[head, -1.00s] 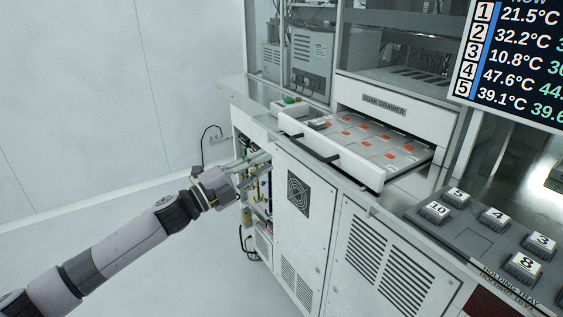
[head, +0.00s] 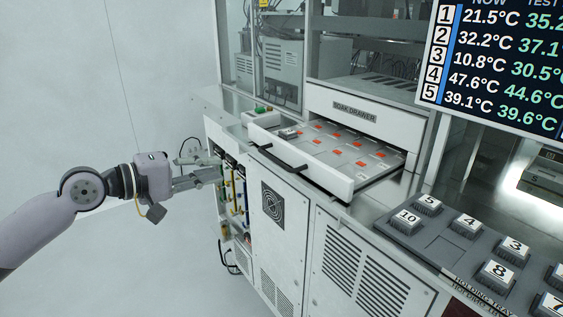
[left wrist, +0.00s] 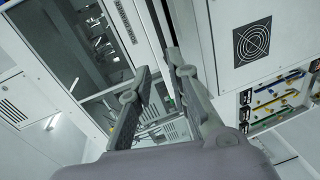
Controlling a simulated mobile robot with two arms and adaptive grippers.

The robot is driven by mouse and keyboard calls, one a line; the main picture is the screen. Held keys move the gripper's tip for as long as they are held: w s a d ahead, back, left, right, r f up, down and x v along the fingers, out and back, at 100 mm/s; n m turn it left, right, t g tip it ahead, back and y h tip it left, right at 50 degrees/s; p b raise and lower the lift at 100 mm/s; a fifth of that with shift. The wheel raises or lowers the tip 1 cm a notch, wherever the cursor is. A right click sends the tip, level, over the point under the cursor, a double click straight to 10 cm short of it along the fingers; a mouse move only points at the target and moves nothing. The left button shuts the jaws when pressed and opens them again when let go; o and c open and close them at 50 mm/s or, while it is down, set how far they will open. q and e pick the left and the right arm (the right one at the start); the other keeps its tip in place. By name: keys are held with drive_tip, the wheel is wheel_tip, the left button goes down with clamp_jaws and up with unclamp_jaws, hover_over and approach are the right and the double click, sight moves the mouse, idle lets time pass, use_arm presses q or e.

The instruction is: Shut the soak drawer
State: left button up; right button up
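The soak drawer (head: 345,186) stands pulled out of its white housing, under the label "SOAK DRAWER" (head: 354,112). Its tray has rows of grey pockets with orange marks, and one small block (head: 289,133) sits at the near left corner. A dark bar handle (head: 280,157) runs along the drawer front. My left gripper (head: 213,167) is left of the drawer, beside the cabinet's open side, and apart from the handle. In the left wrist view its two fingers (left wrist: 163,75) are spread with nothing between them. My right gripper is not in view.
The cabinet's open side (head: 232,190) shows coloured cables. A small box with a green button (head: 262,112) stands left of the drawer. The holding tray (head: 437,243) with numbered blocks lies at the right. A temperature screen (head: 500,60) hangs above. The floor at left is clear.

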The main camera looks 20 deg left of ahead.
sight(275, 162)
use_arm(q)
drive_tip(key=shift+n+g, duration=0.3)
drive_tip(key=p+x, duration=0.2)
drive_tip(key=x, duration=0.3)
drive_tip(key=p+x, duration=0.2)
drive_tip(key=x, duration=0.4)
drive_tip(key=d+p+x, duration=0.1)
drive_tip(key=p+x, duration=0.1)
drive_tip(key=x, duration=0.4)
drive_tip(key=shift+s+d+r+p, duration=0.1)
drive_tip(key=shift+s+r+p, duration=0.2)
drive_tip(key=shift+r+p, duration=0.05)
drive_tip(key=shift+f, duration=0.1)
clamp_jaws()
